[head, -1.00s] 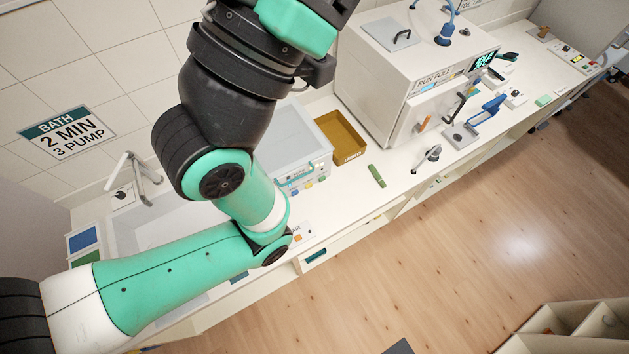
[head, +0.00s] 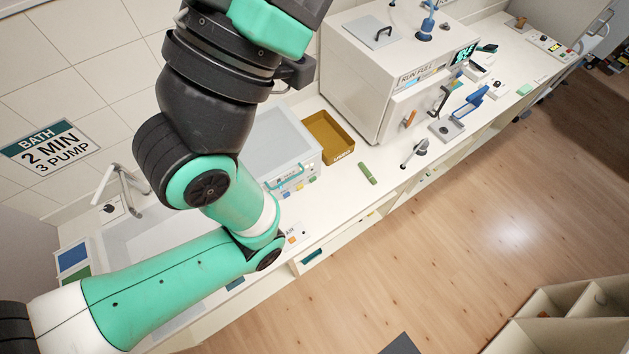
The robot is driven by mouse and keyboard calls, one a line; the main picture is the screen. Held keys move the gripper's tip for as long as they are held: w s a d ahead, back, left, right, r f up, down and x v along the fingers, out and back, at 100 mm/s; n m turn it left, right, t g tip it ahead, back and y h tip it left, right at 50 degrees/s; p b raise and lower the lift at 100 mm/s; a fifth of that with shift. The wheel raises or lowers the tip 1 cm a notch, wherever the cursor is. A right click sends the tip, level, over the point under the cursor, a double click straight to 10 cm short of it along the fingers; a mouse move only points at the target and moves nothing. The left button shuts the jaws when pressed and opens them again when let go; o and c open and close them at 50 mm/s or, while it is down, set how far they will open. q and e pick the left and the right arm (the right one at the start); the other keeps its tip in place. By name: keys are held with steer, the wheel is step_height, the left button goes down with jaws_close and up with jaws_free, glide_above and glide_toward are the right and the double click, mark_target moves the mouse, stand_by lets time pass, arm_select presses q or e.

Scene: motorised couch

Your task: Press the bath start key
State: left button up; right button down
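The bath looks to be the pale grey box-shaped unit (head: 278,142) on the counter, partly behind my arm. Its front panel (head: 298,183) has a teal handle (head: 286,178) and small coloured keys, a yellow one (head: 298,187) among them. The labels are too small to read, so I cannot tell which key is the start key. A large teal and black arm of mine covers the bath's left side. Neither gripper shows in the head view.
A brown tray (head: 322,155) and a green stick-like item (head: 367,173) lie right of the bath. A white machine marked RUN FULL (head: 360,80) stands beyond. A sink (head: 125,235) with a tap (head: 122,185) is at left.

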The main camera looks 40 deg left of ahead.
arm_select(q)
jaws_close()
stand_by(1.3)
